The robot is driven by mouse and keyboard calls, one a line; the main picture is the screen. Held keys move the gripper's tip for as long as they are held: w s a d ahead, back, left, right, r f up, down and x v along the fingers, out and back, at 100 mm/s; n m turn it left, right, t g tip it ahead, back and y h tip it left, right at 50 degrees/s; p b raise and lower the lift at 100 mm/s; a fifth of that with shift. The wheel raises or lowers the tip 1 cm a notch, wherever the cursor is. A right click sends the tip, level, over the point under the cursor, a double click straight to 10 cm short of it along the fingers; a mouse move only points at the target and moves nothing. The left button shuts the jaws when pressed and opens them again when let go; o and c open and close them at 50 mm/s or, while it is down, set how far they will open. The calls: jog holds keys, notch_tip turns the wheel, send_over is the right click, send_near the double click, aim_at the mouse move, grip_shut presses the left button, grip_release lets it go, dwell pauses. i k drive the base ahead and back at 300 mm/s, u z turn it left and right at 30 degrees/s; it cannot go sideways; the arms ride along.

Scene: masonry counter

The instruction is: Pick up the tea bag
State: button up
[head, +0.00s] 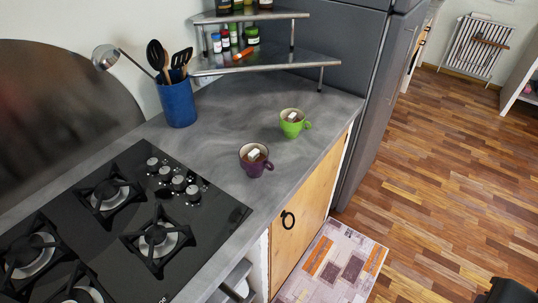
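Two mugs stand upright on the grey counter. The purple mug (253,170) is nearer, and a small white piece (254,154), which looks like a tea bag, shows in its opening. The green mug (297,129) stands behind it to the right, with a similar small white piece (293,117) in its opening. Both mug handles point right. I cannot tell how far either white piece reaches into its mug. A black part, possibly mine, shows at the bottom right corner, far from the mugs. I see no gripper fingers.
A black gas hob (190,242) fills the counter's left front. A blue utensil holder (177,104) stands at the back left. A corner shelf (268,61) with jars is behind the mugs. Wooden floor (445,150) and a rug (335,262) lie right of the counter edge.

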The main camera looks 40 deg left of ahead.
aim_at(254, 154)
jog(key=i, duration=2.3)
jog(key=u, duration=2.95)
